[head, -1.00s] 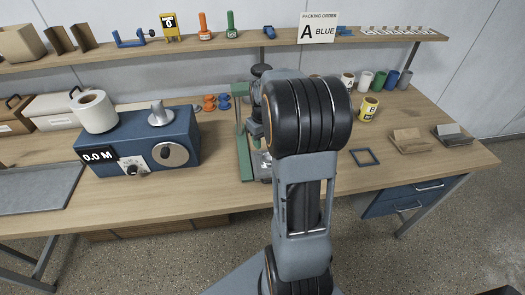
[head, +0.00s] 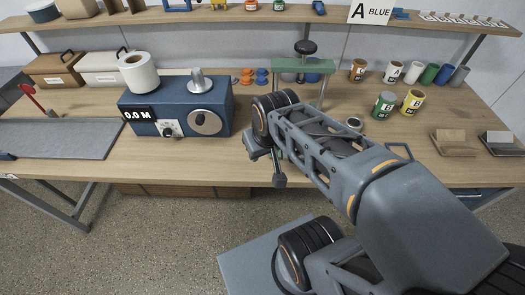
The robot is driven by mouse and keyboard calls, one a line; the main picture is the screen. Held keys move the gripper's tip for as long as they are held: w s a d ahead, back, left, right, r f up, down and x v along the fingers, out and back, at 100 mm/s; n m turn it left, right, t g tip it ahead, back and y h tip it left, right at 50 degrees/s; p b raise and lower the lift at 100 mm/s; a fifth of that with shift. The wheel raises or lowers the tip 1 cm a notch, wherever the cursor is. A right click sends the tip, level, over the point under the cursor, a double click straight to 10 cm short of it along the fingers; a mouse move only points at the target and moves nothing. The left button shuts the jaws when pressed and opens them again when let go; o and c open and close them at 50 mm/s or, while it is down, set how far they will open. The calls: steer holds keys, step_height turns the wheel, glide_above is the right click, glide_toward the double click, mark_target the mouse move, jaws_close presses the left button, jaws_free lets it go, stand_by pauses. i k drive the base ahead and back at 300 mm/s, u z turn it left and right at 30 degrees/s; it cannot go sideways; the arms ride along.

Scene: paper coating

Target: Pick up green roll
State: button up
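Two green cylinders are in the head view. A labelled green roll (head: 383,105) stands on the bench right of centre, just left of a yellow labelled roll (head: 412,102). A plain dark green roll (head: 430,74) stands in the back row. I cannot tell which one is meant. My gripper (head: 268,165) hangs at the end of the bent arm, over the bench's front edge, well to the left of both. It is apart from them. Its fingers are small and partly hidden, and I cannot tell if they are open.
A green press frame (head: 303,65) stands behind my wrist. A blue measuring machine (head: 178,112) with a white roll (head: 138,72) is to the left. Brown, white, blue and grey rolls line the back. Two small trays (head: 455,142) sit at right, and a shelf runs above.

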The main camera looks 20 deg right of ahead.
mark_target(382, 109)
steer(key=z, duration=1.85)
